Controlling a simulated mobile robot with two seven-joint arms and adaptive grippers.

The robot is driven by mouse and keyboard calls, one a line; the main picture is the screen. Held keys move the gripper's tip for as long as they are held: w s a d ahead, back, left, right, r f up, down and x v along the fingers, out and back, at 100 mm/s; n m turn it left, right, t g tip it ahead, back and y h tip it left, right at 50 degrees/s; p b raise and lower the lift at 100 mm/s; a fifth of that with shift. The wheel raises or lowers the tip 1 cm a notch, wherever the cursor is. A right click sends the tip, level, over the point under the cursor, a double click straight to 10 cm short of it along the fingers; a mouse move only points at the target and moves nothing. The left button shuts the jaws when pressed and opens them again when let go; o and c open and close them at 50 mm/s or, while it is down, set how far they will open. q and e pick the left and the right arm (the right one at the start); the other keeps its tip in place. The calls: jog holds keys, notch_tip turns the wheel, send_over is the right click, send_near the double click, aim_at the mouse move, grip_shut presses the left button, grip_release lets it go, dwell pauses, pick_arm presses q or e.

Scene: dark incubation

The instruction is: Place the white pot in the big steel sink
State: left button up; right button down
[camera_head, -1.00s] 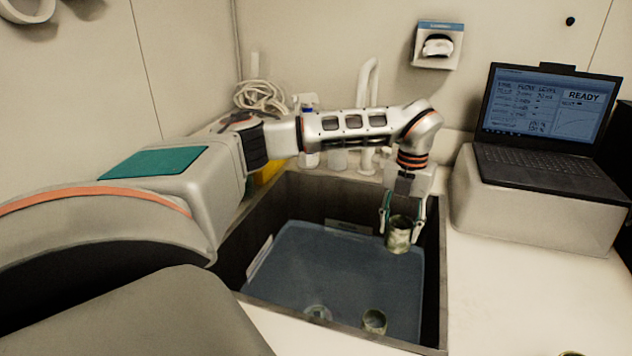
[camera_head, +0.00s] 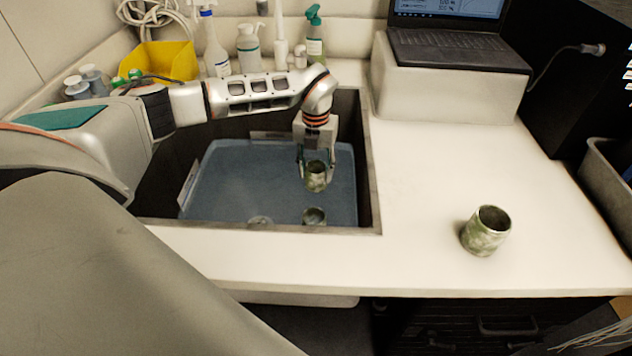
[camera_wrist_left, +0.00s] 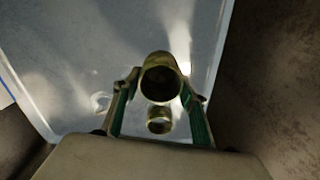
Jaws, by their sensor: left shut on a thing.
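My left gripper (camera_head: 316,165) is shut on a mottled green-and-whitish pot (camera_head: 316,178), which is upright over the right part of the sink. In the left wrist view the held pot (camera_wrist_left: 160,78) sits between the fingertips, its dark opening showing. The sink (camera_head: 374,190) has dark walls and a bluish-grey tub (camera_head: 230,180) inside. A similar pot (camera_head: 314,216) stands in the tub nearer the front wall. Another such pot (camera_head: 486,232) stands upright on the counter to the right. No plainly white pot shows. My right gripper is not in view.
A small pale round thing (camera_head: 260,221) lies in the tub near its front. Bottles (camera_head: 248,48) and a yellow bin (camera_head: 165,62) stand behind the sink. A laptop (camera_head: 455,48) sits on a white block (camera_head: 445,88). The counter (camera_head: 420,190) around the right pot is clear.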

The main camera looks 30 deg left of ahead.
aim_at(316, 181)
pick_arm(q)
jog(key=shift+f+b, duration=0.35)
jog(key=shift+f, duration=1.95)
jog(key=o, duration=1.1)
jog(key=shift+o, duration=0.2)
notch_tip(316, 181, up, 12)
jog(key=p, duration=0.1)
jog(key=shift+p, duration=0.3)
jog(key=shift+r, duration=0.15)
